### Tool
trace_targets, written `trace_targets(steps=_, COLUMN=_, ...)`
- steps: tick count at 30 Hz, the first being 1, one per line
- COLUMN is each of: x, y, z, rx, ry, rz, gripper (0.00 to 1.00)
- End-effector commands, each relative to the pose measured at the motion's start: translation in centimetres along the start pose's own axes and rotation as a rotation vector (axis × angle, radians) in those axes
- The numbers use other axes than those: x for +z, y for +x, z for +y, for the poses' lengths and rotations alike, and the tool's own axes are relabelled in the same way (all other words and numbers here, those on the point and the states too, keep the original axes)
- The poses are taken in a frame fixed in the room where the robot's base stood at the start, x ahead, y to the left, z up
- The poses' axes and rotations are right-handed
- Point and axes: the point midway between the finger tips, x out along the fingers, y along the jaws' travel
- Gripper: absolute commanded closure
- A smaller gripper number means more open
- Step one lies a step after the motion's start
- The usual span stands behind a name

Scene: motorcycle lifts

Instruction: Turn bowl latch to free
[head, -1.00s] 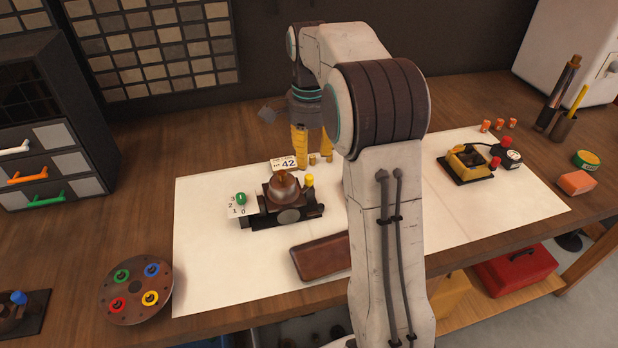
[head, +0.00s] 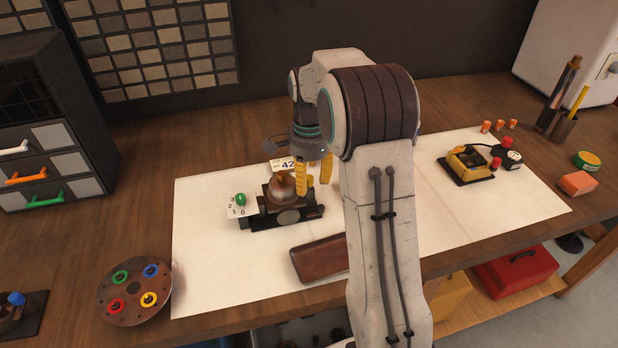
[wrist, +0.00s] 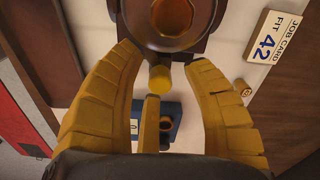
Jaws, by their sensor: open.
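The carburettor-like unit (head: 290,216) sits on the white mat, with a copper-coloured round bowl (head: 283,189) on top. In the wrist view its round dark body (wrist: 150,35) is at the top. A yellow knob (wrist: 160,78), seemingly the bowl latch, projects from its near edge. My gripper (head: 313,187) is open above the unit's right side. In the wrist view, its yellow fingers (wrist: 162,60) stand left and right of the knob, with visible gaps. In the head view the fingers hide the knob.
A green knob (head: 240,198) with a numbered plate is left of the unit. A brown case (head: 319,259) lies in front. A round tray (head: 134,312) with coloured rings is at left, a yellow device (head: 467,158) at right.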

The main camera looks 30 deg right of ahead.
Motion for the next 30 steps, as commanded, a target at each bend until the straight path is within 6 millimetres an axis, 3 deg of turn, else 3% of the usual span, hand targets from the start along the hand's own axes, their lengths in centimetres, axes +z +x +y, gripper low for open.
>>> trace_targets(steps=5, x=0.0, y=0.0, z=0.0, rx=0.0, ry=0.0, rz=0.0, gripper=0.54)
trace_targets(steps=21, x=0.0, y=-0.03, z=0.0, rx=0.0, ry=0.0, rz=0.0, gripper=1.0)
trace_targets(steps=30, x=0.01, y=0.01, z=0.02, rx=0.001, ry=-0.011, rz=0.0, gripper=1.0)
